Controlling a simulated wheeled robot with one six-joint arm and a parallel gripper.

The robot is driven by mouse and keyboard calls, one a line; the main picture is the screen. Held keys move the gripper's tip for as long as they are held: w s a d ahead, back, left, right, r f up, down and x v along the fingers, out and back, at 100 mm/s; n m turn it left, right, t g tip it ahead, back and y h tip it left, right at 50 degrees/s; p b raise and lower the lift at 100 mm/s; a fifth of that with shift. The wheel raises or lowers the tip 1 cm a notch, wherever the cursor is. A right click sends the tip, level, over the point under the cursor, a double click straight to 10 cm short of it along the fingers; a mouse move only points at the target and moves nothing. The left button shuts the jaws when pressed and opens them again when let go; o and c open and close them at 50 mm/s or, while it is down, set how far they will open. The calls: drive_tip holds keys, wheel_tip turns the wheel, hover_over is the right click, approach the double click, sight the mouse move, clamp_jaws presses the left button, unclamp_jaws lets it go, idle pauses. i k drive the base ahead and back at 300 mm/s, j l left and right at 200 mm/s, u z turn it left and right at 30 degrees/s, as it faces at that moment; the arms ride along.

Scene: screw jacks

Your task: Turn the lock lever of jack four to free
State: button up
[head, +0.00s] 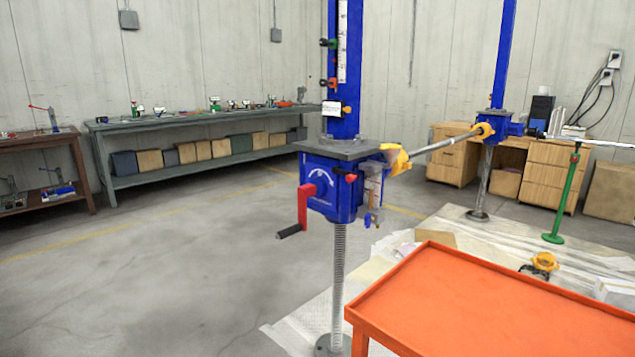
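A blue screw jack (330,192) stands in the middle of the head view on a threaded spindle (338,270). It carries a red crank (303,204) with a black grip, hanging down at its left front. A small red-tipped part (350,178) is on the box's right front; I cannot tell whether it is the lock lever or how it is set. A white label (331,107) sits on the blue column above, too small to read. A second blue jack (494,124) stands farther back right. I cannot tell which jack is number four. My gripper is not in view.
An orange tray table (455,279) fills the lower right. A shaft (440,147) with yellow couplings (394,158) links the two jacks. A green stand (564,200) is at right. Benches (205,120) line the back wall. The floor at left is clear.

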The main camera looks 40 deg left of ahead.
sight(351, 177)
drive_tip(key=k+u, duration=0.1)
drive_tip(key=u, duration=0.2)
drive_tip(key=i+j+u, duration=0.1)
drive_tip(key=j+u, duration=0.25)
drive_tip(key=i+u, duration=0.15)
drive_tip(key=u, duration=0.2)
drive_tip(key=l+u, duration=0.25)
drive_tip(key=j+z, duration=0.6)
drive_tip(key=k, duration=0.05)
